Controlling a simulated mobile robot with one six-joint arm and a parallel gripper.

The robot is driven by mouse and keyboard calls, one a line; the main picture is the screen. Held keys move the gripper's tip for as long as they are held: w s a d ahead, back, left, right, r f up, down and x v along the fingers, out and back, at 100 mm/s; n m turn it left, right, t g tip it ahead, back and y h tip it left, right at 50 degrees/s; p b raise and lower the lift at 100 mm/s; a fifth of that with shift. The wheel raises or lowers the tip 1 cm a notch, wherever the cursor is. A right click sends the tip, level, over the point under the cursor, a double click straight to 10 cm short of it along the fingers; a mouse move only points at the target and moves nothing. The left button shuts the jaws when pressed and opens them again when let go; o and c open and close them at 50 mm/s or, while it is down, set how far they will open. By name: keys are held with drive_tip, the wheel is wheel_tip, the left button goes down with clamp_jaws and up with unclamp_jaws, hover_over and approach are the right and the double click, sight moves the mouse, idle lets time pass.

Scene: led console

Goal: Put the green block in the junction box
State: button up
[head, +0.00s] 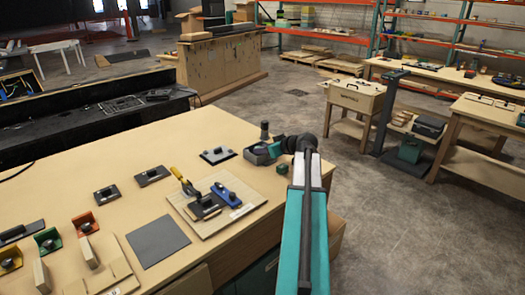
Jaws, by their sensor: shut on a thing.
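The green block (283,170) shows as a small dark green cube in the head view, near the table's right edge. My gripper (283,163) is shut on it; the fingers are small and partly hidden by my wrist. A grey box (252,158), which looks like the junction box, stands just left of the block and gripper. My wrist overlaps its right side, so its inside is hard to make out. I cannot tell how high the block is above the table.
A tan board (237,207) bears a yellow-handled clamp (184,184) and a blue part (226,194). A dark cylinder (264,130) stands behind the grey box. A small dark plate (217,155) lies to its left, and a grey mat (158,241) nearer. Coloured brackets are at left.

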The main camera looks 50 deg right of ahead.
drive_tip(key=shift+f+b, duration=0.25)
drive_tip(key=shift+b, duration=0.05)
drive_tip(key=o, duration=0.9)
drive_tip(key=shift+c, duration=0.2)
drive_tip(key=shift+o, duration=0.8)
drive_tip(key=shift+a+f, duration=0.1)
drive_tip(key=shift+f, duration=0.05)
drive_tip(key=shift+p, duration=0.35)
drive_tip(key=shift+s+r+p, duration=0.1)
drive_tip(key=shift+r+p, duration=0.55)
drive_tip(key=shift+r, duration=0.1)
drive_tip(key=b+v, duration=0.2)
drive_tip(key=v, duration=0.9)
drive_tip(key=shift+s+r+b, duration=0.3)
drive_tip(key=shift+r+b, duration=0.05)
